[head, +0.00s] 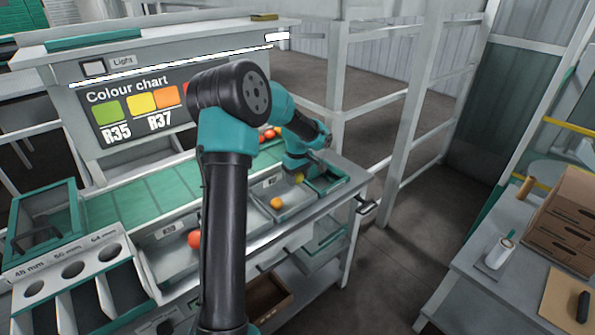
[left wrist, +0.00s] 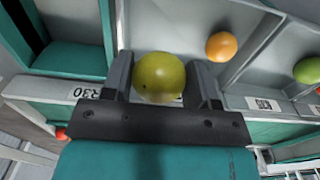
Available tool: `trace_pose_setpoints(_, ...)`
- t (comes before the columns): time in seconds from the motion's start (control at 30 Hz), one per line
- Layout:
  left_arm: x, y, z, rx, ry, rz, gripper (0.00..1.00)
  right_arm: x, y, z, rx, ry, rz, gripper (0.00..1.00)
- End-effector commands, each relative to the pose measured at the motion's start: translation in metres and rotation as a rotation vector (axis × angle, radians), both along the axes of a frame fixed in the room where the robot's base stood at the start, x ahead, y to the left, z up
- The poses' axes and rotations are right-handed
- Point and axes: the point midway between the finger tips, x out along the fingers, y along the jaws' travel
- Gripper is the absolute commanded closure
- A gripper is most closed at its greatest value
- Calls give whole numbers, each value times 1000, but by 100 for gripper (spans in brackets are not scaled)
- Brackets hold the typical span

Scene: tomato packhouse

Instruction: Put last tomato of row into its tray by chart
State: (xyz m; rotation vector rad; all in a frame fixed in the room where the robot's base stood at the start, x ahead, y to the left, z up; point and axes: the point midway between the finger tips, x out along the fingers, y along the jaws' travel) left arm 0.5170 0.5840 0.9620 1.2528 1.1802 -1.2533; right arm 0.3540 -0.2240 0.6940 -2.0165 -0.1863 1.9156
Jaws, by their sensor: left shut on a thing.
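A yellow-green tomato (left wrist: 160,76) sits between the two fingers of my left gripper (left wrist: 161,88), which is shut on it. In the head view my left gripper (head: 299,171) is low over the right end of the tray row, with the tomato (head: 299,179) just below it. Whether the tomato touches a tray floor cannot be told. An orange tomato (head: 277,203) lies in a grey tray, and a red one (head: 195,239) in a tray further left. The colour chart (head: 140,105) shows green, yellow, orange and part of red, with R35 and R37; my arm hides the rest.
A green tomato (left wrist: 308,69) lies right of the orange one (left wrist: 221,46) in the left wrist view. An R30 label (left wrist: 90,93) is on the front rail. Red tomatoes (head: 268,134) sit beyond my arm. Sizing holes (head: 73,269) stand at left; cardboard boxes (head: 560,225) at right.

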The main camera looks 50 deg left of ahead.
Motion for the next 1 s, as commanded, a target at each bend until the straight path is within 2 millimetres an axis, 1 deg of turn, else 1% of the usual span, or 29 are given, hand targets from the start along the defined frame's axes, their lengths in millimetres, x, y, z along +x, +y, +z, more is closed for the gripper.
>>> trace_pose_setpoints(0.03,0,0,-6,-1,1,0,58,0,0,0,0,0,0,57)
trace_pose_setpoints(0.3,0,0,-31,-1,2,-1,58,0,0,0,0,0,0,57)
trace_pose_setpoints(0.6,0,0,-53,0,1,-1,58,0,0,0,0,0,0,57)
trace_pose_setpoints(0.77,0,0,-57,0,1,-1,58,0,0,0,0,0,0,57)
trace_pose_setpoints(1.0,0,0,-57,0,0,-1,58,0,0,0,0,0,0,57)
